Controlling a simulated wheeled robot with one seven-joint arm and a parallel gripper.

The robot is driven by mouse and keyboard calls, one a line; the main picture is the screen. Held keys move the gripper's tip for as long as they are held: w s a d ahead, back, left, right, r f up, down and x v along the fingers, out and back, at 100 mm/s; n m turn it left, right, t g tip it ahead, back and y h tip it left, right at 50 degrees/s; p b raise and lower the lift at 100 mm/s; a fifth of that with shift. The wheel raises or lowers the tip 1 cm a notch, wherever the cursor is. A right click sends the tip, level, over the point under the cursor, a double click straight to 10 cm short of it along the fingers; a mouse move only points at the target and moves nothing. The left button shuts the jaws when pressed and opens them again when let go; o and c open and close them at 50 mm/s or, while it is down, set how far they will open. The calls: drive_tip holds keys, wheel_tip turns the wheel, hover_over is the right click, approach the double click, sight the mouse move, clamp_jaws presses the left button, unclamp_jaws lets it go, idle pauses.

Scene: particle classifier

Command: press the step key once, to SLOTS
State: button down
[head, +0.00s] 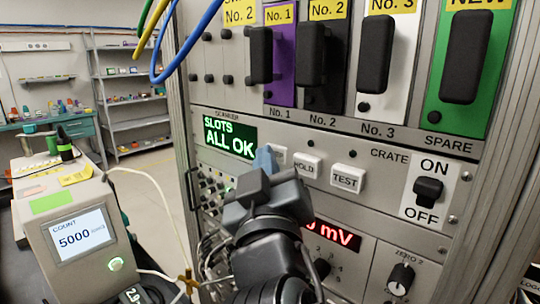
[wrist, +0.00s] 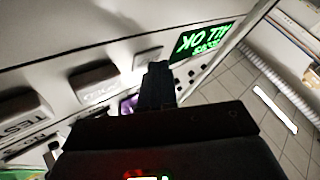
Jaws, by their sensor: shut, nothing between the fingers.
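The step key (head: 279,154) is a pale key on the crate's grey panel, right of the green display (head: 229,138), which reads "SLOTS ALL OK". The key is partly hidden behind my gripper (head: 266,158) in the head view, so its label does not show. In the wrist view a pale key (wrist: 148,57) sits just beyond the dark tips of my gripper (wrist: 157,72); the display (wrist: 205,42) shows upside down to the right. My gripper is shut and empty, its tips at the key's left edge in the head view. I cannot tell whether they touch it.
The HOLD key (head: 306,166) and TEST key (head: 347,178) lie to the right. The ON/OFF switch (head: 428,190) is farther right. Modules with black handles (head: 311,54) stand above. Cables (head: 213,250) hang left of my arm. A counter (head: 80,240) reading 5000 stands at left.

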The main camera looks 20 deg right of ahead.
drive_tip(key=shift+s+a+b, duration=0.6)
drive_tip(key=shift+s+a, duration=0.15)
drive_tip(key=shift+a, duration=0.25)
drive_tip(key=shift+s+a+b, duration=0.55)
drive_tip(key=shift+s+a, duration=0.15)
drive_tip(key=shift+a, duration=0.35)
drive_tip(key=shift+s+a+b, duration=0.5)
drive_tip(key=shift+s+a, duration=0.2)
drive_tip(key=shift+a, duration=0.35)
